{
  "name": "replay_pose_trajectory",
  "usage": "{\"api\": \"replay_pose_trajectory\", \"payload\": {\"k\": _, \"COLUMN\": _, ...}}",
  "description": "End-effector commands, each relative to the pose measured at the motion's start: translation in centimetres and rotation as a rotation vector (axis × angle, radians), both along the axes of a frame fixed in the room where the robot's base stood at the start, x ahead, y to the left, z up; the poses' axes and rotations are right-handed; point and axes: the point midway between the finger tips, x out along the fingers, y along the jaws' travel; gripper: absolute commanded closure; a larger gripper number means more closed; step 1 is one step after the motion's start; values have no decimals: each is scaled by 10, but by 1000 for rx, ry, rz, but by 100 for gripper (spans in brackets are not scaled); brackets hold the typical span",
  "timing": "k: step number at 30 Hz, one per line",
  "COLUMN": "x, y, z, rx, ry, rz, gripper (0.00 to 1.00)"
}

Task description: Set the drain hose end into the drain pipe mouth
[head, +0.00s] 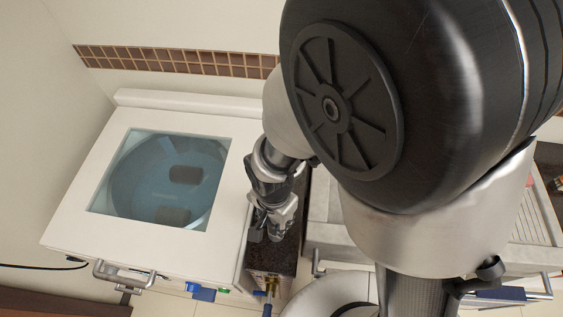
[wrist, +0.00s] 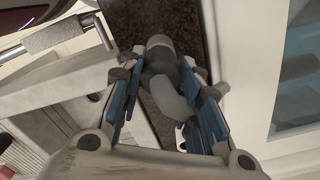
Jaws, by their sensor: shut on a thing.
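My gripper (head: 270,228) is low over the narrow dark strip between the washing machine and the grey unit in the head view. In the wrist view my gripper (wrist: 168,88) has its blue-padded fingers closed on a grey, curved drain hose end (wrist: 172,92). The hose bends between the fingers, with dark finger parts on both sides. In the head view the hose is too small and hidden by the gripper to make out. I cannot pick out the drain pipe mouth in either view.
A white washing machine (head: 70,215) with a glass lid stands left of the gripper. A dark speckled strip (head: 287,250) runs beside it, with a brass tap (head: 270,285) at its front. A grey unit with a metal rail stands right. My arm hides much of the right side.

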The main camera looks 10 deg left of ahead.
Motion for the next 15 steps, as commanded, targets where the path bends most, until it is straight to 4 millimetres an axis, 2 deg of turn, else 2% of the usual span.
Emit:
{"api": "replay_pose_trajectory", "payload": {"k": 5, "x": 0, "y": 0, "z": -5, "rx": 0, "ry": 0, "rz": 0, "gripper": 99}}
{"api": "replay_pose_trajectory", "payload": {"k": 6, "x": 0, "y": 0, "z": -6, "rx": 0, "ry": 0, "rz": 0, "gripper": 68}}
{"api": "replay_pose_trajectory", "payload": {"k": 15, "x": 0, "y": 0, "z": -5, "rx": 0, "ry": 0, "rz": 0, "gripper": 48}}
